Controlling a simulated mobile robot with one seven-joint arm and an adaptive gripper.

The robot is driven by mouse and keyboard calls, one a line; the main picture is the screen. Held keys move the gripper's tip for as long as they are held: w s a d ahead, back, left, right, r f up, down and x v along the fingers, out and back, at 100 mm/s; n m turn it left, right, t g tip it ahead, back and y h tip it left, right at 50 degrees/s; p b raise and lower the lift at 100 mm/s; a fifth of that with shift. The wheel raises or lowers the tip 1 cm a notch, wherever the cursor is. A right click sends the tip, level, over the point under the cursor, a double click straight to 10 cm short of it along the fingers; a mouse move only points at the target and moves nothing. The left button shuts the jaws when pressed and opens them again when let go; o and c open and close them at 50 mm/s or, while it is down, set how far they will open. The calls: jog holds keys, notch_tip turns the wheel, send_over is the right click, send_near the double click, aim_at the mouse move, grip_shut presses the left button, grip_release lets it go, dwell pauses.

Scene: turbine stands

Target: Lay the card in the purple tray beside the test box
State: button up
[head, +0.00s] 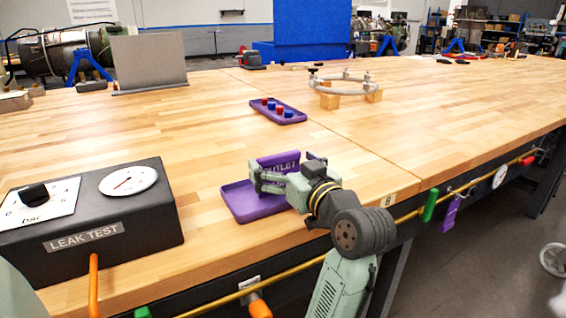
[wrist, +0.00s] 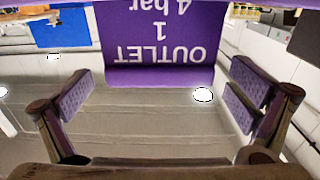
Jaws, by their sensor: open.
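The purple tray (head: 236,198) lies on the bench to the right of the black leak test box (head: 90,225). A purple card (head: 276,160) lettered OUTLET shows at the tray's far side, tilted up. Whether it rests in the tray or against its rim is unclear. In the wrist view the card (wrist: 155,35) is upside down and reads "OUTLET 1 4 bar". My gripper (wrist: 160,90) is open, its padded fingers wide apart, with nothing visible between the fingertips. In the head view my gripper (head: 268,180) is over the tray and covers its right part.
A second purple tray (head: 278,115) with red and blue pieces lies farther back. A metal ring (head: 343,82) sits on wooden blocks behind it. A grey upright plate (head: 148,62) stands at the back left. A purple tag (head: 450,210) hangs at the bench front. Bare bench lies right of my gripper.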

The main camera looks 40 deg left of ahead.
jog(key=shift+p+v, duration=0.35)
jog(key=shift+v, duration=3.1)
